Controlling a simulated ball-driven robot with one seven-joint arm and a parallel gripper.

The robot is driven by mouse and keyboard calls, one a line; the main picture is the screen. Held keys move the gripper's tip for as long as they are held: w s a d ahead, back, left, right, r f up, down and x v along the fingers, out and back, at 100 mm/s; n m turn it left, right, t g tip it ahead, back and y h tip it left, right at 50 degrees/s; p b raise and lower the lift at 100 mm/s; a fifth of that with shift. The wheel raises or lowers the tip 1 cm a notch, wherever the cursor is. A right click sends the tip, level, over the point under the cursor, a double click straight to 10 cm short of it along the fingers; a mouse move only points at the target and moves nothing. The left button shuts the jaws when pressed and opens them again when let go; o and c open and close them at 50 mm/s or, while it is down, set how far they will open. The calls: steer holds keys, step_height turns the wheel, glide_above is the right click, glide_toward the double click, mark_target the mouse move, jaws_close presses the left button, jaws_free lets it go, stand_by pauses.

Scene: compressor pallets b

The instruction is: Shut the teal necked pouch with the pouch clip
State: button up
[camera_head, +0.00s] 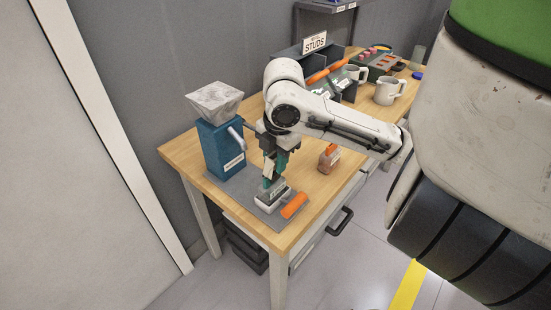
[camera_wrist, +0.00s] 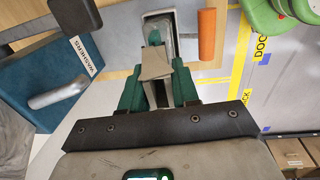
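My gripper (camera_head: 274,166) points down above a small pale tray (camera_head: 270,198) with a dark label. In the wrist view a grey-tan piece (camera_wrist: 157,64) sits between my teal fingers, narrow at the near end; I cannot tell whether they grip it or what it is. A small teal patch (camera_wrist: 153,38) shows beyond it over the tray (camera_wrist: 158,20); whether it is the pouch or a fingertip is unclear. I cannot surely identify the teal pouch or the clip.
An orange cylinder (camera_head: 294,206) lies right of the tray on the grey mat (camera_head: 232,187). A blue washer dispenser (camera_head: 222,150) with a grey hopper stands left. Mugs (camera_head: 386,92) and a studs bin (camera_head: 314,43) are farther back.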

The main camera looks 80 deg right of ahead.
steer(key=o, duration=0.6)
steer(key=shift+o, duration=0.2)
steer(key=r, duration=0.7)
steer(key=s+r+p, duration=0.1)
steer(key=r, duration=0.2)
steer(key=shift+a+r, duration=0.3)
steer(key=shift+r, duration=0.1)
steer(key=shift+w, duration=0.1)
